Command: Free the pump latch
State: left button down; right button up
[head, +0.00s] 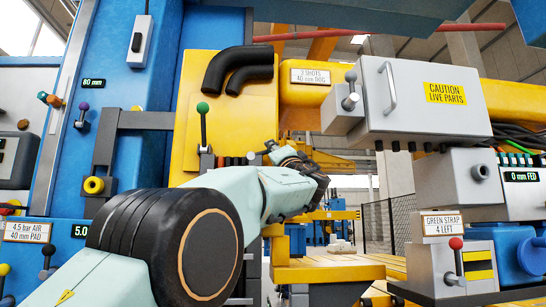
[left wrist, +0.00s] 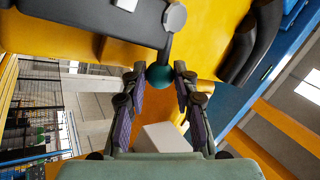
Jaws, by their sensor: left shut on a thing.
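My left gripper (left wrist: 160,72) has its fingers closed around a teal ball knob (left wrist: 159,77) in the left wrist view. The knob sits on the end of a short dark lever that runs to a round grey pivot (left wrist: 175,18). In the head view my left gripper (head: 269,152) is beside the yellow panel, turned to the left, and the knob is too small to make out there. A separate green-knobbed lever (head: 203,107) stands upright, clear of my gripper. No part in view is labelled as the pump latch. My right gripper is out of view.
Black bent hoses (head: 235,70) run above the gripper. A grey live-parts box (head: 415,100) is at the upper right. A red-knobbed lever (head: 456,243) is at the lower right. A pale block (left wrist: 158,137) lies below the fingers in the left wrist view.

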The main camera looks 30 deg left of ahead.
pick_arm(q)
jog(key=shift+w+d+f, duration=0.25)
jog(key=shift+f, duration=0.15)
jog(key=c, duration=1.5)
grip_release()
jog(key=o, duration=0.5)
jog(key=shift+s+d+r, duration=0.3)
jog(key=shift+s+r, duration=0.05)
jog(key=shift+s, duration=0.05)
jog(key=shift+c, duration=0.2)
jog(key=shift+w+a+f, duration=0.1)
jog(key=shift+w+a, duration=0.05)
jog(key=shift+w, duration=0.1)
jog(key=v, duration=1.2)
jog(key=shift+a, duration=0.1)
